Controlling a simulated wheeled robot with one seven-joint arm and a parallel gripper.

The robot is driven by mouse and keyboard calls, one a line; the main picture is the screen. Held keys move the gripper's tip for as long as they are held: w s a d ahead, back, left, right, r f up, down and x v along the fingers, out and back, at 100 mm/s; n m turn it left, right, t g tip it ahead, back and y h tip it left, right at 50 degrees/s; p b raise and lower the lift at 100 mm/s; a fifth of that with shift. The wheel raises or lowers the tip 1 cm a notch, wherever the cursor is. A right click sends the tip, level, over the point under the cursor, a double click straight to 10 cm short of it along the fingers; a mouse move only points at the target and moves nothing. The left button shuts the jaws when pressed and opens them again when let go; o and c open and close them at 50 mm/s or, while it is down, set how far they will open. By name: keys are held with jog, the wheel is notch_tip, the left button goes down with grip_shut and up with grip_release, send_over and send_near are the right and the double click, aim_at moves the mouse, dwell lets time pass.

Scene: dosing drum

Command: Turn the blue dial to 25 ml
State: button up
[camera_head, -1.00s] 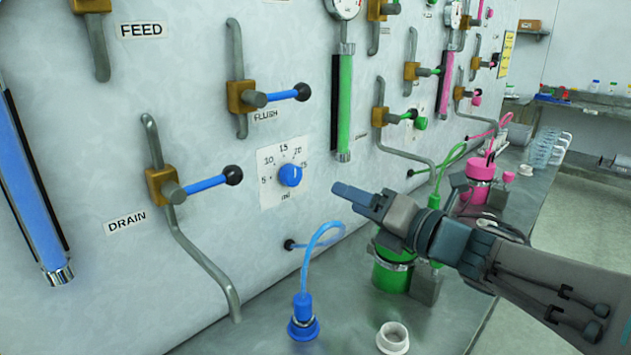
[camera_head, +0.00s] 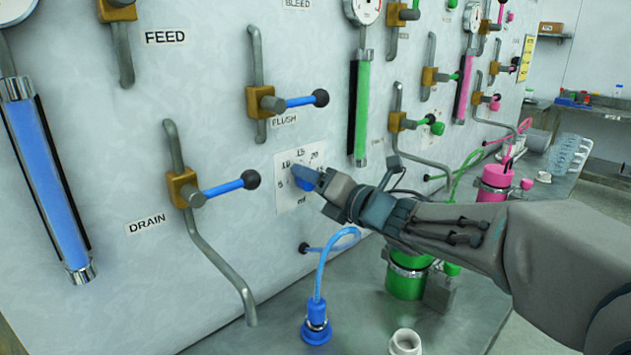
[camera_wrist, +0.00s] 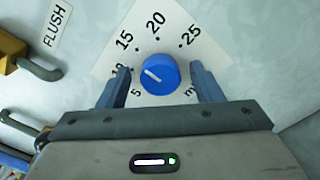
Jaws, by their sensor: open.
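The blue dial (camera_wrist: 159,75) sits on a white scale plate (camera_wrist: 160,50) marked from 5 to 25 ml. Its white mark points up and left in the wrist view, near the 10 mark. My gripper (camera_wrist: 159,68) is open, with one finger on each side of the dial and a visible gap to each. The left finger partly covers the 10 label. In the head view my gripper (camera_head: 300,174) is in front of the plate and hides most of the dial (camera_head: 304,185).
The blue flush lever (camera_head: 300,101) is above the dial and the blue drain lever (camera_head: 222,187) is to its left. A blue hose (camera_head: 322,265) loops below. The green-filled tube (camera_head: 361,110) stands to the right. A white cup (camera_head: 405,342) is on the bench.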

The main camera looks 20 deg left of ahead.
jog(key=c, duration=1)
jog(key=shift+m, duration=0.3)
jog(key=shift+f+m+p, duration=0.2)
jog(key=shift+m+p, duration=2.1)
jog(key=shift+m, duration=6.3)
